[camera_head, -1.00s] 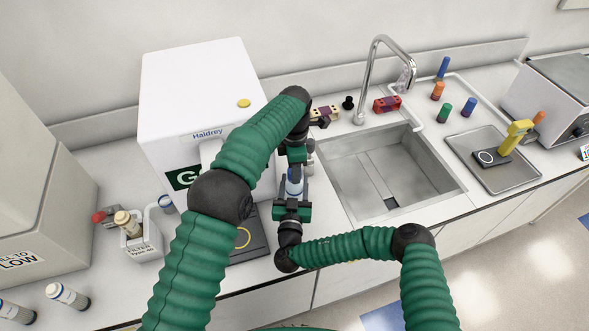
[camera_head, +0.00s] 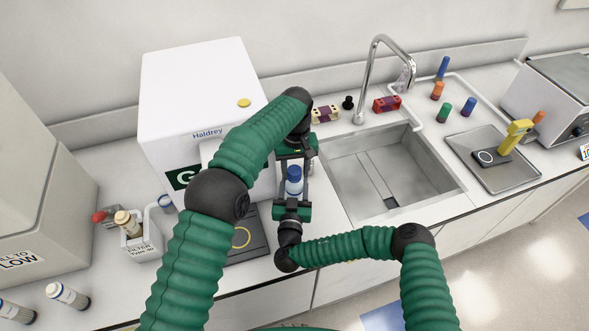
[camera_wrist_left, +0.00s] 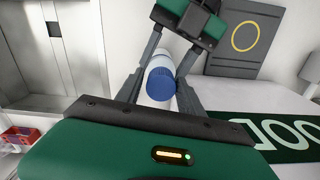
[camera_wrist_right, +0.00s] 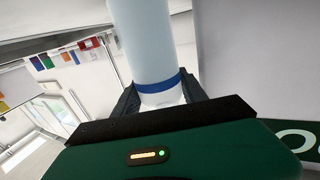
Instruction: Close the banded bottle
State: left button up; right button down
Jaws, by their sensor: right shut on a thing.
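A gap between fingers and cap seems to show.
A white Haldrey machine (camera_head: 195,95) stands close behind my left arm. The sink (camera_head: 385,170) with its tap is to the right. A filter rack (camera_head: 140,243) with bottles is at the left.

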pick_arm(q)
jog(key=shift+o, duration=1)
jog(key=shift+w+a, duration=0.1)
jog(key=shift+r, duration=2.25)
jog(key=shift+c, duration=0.5)
jog(key=n, duration=0.2)
jog(key=r+n, duration=0.1)
jog(key=n, duration=0.3)
jog(key=shift+r, duration=0.25)
jog(key=n, duration=0.3)
jog(key=r+n, duration=0.1)
jog(key=n, duration=0.1)
jog(key=shift+r+n, duration=0.1)
jog(key=shift+n, duration=0.3)
jog(key=n, duration=0.3)
jog(key=shift+r+n, duration=0.3)
jog(key=shift+r, duration=0.1)
